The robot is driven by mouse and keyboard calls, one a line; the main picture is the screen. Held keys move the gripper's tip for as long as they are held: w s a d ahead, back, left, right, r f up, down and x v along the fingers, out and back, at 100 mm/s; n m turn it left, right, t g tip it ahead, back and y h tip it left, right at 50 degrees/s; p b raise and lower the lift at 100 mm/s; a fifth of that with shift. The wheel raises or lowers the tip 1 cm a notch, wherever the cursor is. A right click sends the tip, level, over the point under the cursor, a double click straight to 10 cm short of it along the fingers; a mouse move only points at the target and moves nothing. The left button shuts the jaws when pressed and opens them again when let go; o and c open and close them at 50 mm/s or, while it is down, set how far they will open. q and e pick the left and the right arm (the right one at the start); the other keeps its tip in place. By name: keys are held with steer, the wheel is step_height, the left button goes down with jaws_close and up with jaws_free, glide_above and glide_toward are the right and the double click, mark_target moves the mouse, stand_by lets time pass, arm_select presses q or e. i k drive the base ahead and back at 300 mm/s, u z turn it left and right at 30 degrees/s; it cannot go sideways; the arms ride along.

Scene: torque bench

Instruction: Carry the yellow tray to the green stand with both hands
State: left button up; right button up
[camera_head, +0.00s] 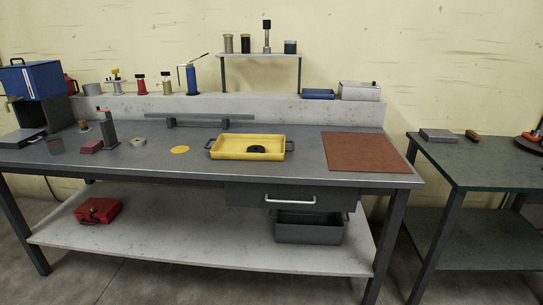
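The yellow tray (228,151) sits flat on the grey workbench, right of its middle. It has a dark handle at its left end and another at its right end. A black round part (264,149) lies inside it. A dark green-grey stand (472,162) with a lower shelf stands at the right, apart from the workbench with a gap between. Neither of my grippers is in view, and nothing touches the tray handles.
A brown mat (364,150) lies right of the tray on the workbench (307,172). A yellow disc (180,149) lies left of it. The stand holds a grey block (437,135), a wooden-handled item (472,135) and a red device (533,136); its front top is clear.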

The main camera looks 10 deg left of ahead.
mark_target(484, 163)
steer(key=u, duration=0.9)
steer(key=i, duration=1.55)
steer(key=z, duration=0.45)
